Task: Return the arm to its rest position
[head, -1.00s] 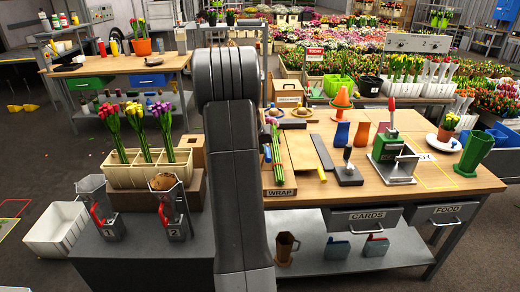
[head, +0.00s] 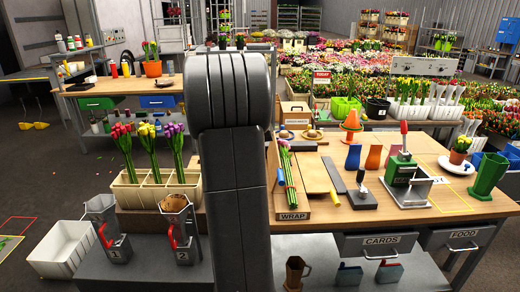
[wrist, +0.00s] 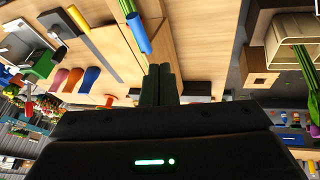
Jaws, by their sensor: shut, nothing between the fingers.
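My arm (head: 233,170) stands upright in the middle of the head view and hides part of the bench behind it. My gripper (wrist: 160,72) shows only in the wrist view, with its two dark fingers side by side, shut and empty. In that view, which is turned over, the fingertips appear near the wooden bench top (wrist: 185,30) and a blue-wrapped bundle end (wrist: 138,34). Contact cannot be told. In the head view a bunch of tulips (head: 288,172) lies in the WRAP tray (head: 293,216).
Left of my arm is a cream planter (head: 155,192) with three tulip bunches, behind two numbered metal holders (head: 108,228) (head: 178,228). On the right the bench carries a green stamping press (head: 402,172), blue and orange vases (head: 353,157) (head: 373,157), and a green jug (head: 487,175).

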